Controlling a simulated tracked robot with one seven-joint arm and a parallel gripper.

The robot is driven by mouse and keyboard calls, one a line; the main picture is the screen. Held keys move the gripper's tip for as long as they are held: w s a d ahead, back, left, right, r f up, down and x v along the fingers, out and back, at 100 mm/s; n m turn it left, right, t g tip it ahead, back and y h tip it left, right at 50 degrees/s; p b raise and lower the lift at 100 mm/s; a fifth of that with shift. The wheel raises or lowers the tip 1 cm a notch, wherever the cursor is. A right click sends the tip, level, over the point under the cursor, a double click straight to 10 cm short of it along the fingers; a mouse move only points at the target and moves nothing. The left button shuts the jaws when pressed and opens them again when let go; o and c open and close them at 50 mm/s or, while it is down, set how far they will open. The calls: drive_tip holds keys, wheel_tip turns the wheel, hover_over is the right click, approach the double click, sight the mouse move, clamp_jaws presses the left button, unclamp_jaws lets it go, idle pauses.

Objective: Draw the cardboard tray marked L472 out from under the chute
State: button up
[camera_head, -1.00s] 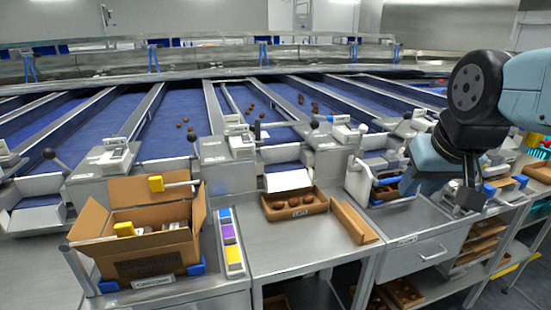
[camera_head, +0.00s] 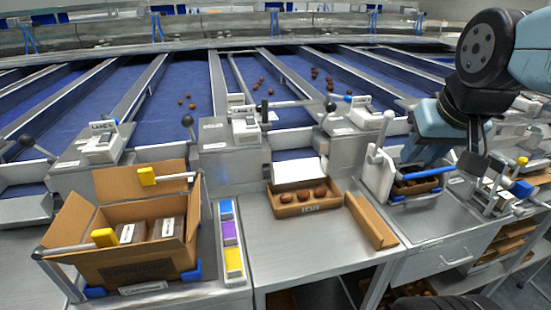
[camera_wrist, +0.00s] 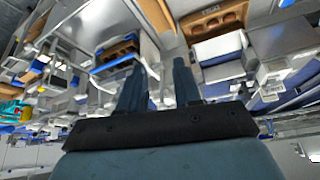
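A shallow brown cardboard tray (camera_head: 283,211) holding a few brown dates sits on the steel bench, its back edge at the white flap of a chute (camera_head: 298,171). A small label is on its front, too small to read surely. The tray also shows in the wrist view (camera_wrist: 191,39) at the top, upside down. My gripper (camera_wrist: 158,68) has its two fingers apart with nothing between them.
An open cardboard box (camera_head: 140,270) with grey packs stands at the left, beside a strip of coloured labels (camera_head: 231,236). A folded cardboard piece (camera_head: 370,222) lies just right of the tray. Levers and weighing heads line the back. The bench before the tray is clear.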

drive_tip(key=w+a+f+n+g, duration=0.1)
drive_tip(key=w+a+f, duration=0.3)
drive_tip(key=a, duration=0.4)
drive_tip(key=w+a+f+n+g, duration=0.1)
drive_tip(key=w+a+f+g, duration=0.1)
drive_tip(key=w+a+f, duration=0.3)
drive_tip(key=w+a+f+n+g, duration=0.1)
drive_tip(key=w+a+f, duration=0.4)
drive_tip(key=a, duration=0.8)
drive_tip(key=shift+w+a+f+g, duration=0.15)
drive_tip(key=shift+w+g, duration=0.65)
drive_tip(key=shift+w, duration=0.45)
drive_tip(key=shift+f, duration=0.1)
wheel_tip(320, 180, down, 14)
drive_tip(key=shift+r, duration=0.2)
drive_tip(key=shift+c, duration=0.5)
clamp_jaws()
